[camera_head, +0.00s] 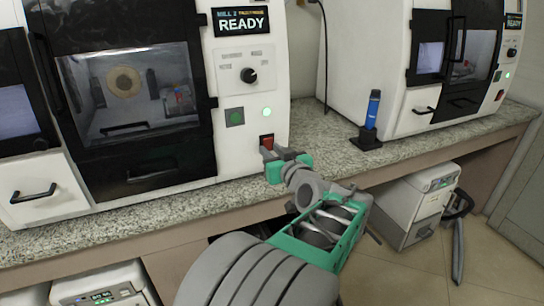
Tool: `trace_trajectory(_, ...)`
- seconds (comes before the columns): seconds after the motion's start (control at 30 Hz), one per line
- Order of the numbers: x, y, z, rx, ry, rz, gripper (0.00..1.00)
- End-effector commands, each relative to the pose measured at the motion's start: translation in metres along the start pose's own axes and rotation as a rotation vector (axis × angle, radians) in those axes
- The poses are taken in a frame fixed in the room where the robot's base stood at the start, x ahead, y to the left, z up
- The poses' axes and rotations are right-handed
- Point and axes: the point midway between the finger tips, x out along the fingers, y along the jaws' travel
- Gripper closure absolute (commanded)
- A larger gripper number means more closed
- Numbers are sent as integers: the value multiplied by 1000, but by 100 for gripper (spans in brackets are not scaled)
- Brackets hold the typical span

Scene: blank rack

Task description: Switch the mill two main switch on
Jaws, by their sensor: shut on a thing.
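The mill two (125,85) is the white machine with a black door at the left, its sign (241,21) reading "MILL 2" and "READY". Its red main switch (267,140) is low on the front panel, just above the counter. My gripper (272,154) is right at the switch and shut on it; the fingertips cover its lower part. A green lamp (266,112) is lit above the switch, next to a green button (235,117) and a black knob (248,75). The switch's exact position is too small to tell.
A second mill (395,75) stands at the right, also showing "READY". A blue-topped tool in a black stand (370,125) is on the speckled counter (330,150) between the mills. White units (418,205) stand under the counter. The counter beside my gripper is clear.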

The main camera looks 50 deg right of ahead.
Motion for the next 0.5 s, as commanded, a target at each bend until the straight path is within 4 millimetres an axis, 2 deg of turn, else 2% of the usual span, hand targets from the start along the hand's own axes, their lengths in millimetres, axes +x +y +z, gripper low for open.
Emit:
trace_trajectory(0.1, 0, 0, 0, 1, 0, 1, 100)
trace_trajectory(0.13, 0, 0, 0, 1, 0, 1, 72)
trace_trajectory(0.37, 0, 0, 0, 1, -1, 0, 53)
trace_trajectory(0.5, 0, 0, 0, 1, -1, 0, 53)
